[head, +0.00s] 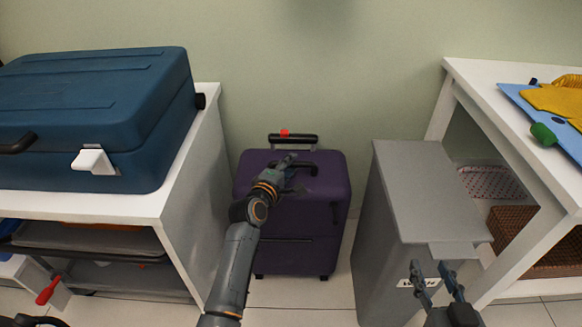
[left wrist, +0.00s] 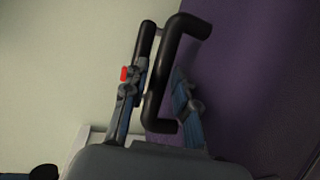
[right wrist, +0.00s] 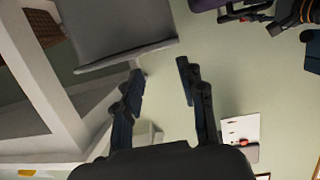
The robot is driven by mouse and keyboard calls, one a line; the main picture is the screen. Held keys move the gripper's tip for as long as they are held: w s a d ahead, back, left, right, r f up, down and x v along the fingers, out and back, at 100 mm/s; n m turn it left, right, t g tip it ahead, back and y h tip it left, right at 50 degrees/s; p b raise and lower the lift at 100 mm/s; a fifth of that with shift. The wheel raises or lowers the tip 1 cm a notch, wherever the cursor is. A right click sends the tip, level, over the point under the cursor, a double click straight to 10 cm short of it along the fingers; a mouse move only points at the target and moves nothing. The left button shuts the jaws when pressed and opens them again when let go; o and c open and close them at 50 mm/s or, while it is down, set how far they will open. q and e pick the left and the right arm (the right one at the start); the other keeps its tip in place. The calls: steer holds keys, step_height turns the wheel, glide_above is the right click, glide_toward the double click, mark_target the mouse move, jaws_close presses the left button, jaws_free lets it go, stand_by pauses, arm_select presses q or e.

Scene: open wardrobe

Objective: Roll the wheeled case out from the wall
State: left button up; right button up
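The purple wheeled case (head: 291,218) stands upright on the tiled floor against the green wall, between a white shelf unit and a grey bin. Its black pull handle (head: 293,139) with a red button is at the back of its top. A black carry handle (left wrist: 163,82) also sits on top. My left gripper (head: 291,166) is over the case top. In the left wrist view its fingers are apart, one on each side of the carry handle; contact is unclear. My arm hides part of the case. My right gripper (head: 438,277) is open and empty in front of the grey bin.
The grey bin (head: 430,190) stands close to the case's right. A white table (head: 480,80) stands at right. Some floor (head: 290,300) in front of the case is clear.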

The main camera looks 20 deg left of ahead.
arm_select(q)
steer(key=shift+w, duration=0.45)
jaws_close()
arm_select(e)
steer(key=shift+w+a+r+t, duration=0.1)
steer(key=shift+w+r+t, duration=0.1)
steer(key=shift+r, duration=0.15)
steer(key=shift+w+a+r+t, duration=0.1)
steer(key=shift+r+t, duration=0.1)
steer(key=shift+r, duration=0.15)
arm_select(q)
steer(key=shift+f, duration=0.1)
